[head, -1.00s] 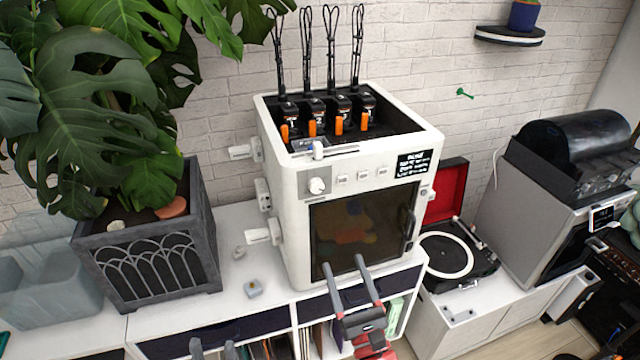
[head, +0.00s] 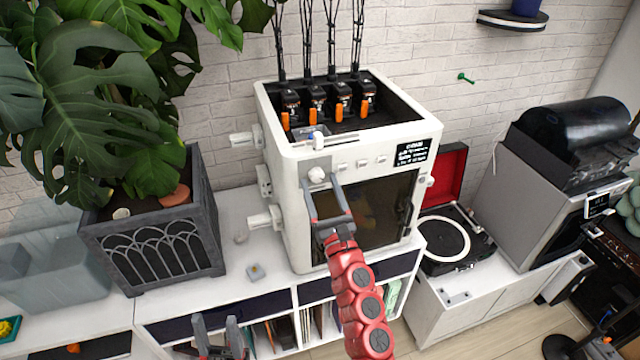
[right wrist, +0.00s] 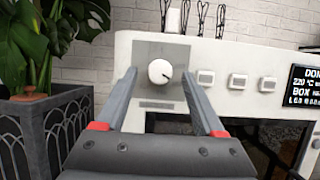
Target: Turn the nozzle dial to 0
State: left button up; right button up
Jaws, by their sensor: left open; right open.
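The nozzle dial (head: 317,174) is a round white knob on a grey plate at the upper left of the white printer's front (head: 290,215). In the right wrist view the dial (right wrist: 160,72) shows a dark pointer mark toward its lower right; no numbers are readable. My right gripper (head: 322,186) is open in front of the dial. In the right wrist view its fingers (right wrist: 158,76) stand left and right of the dial; I cannot tell whether they touch it. My left gripper (head: 213,325) is open and empty, low in the head view, in front of the cabinet.
Several small buttons (right wrist: 205,78) and a display (right wrist: 304,86) lie right of the dial. The printer's dark door (head: 375,215) is below. A planter (head: 155,245) stands left, a record player (head: 445,245) right. Small parts (head: 256,272) lie on the white cabinet top.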

jog(key=shift+w+a+r, duration=0.1)
jog(key=shift+w, duration=0.2)
grip_shut()
jog(key=shift+n, duration=0.3)
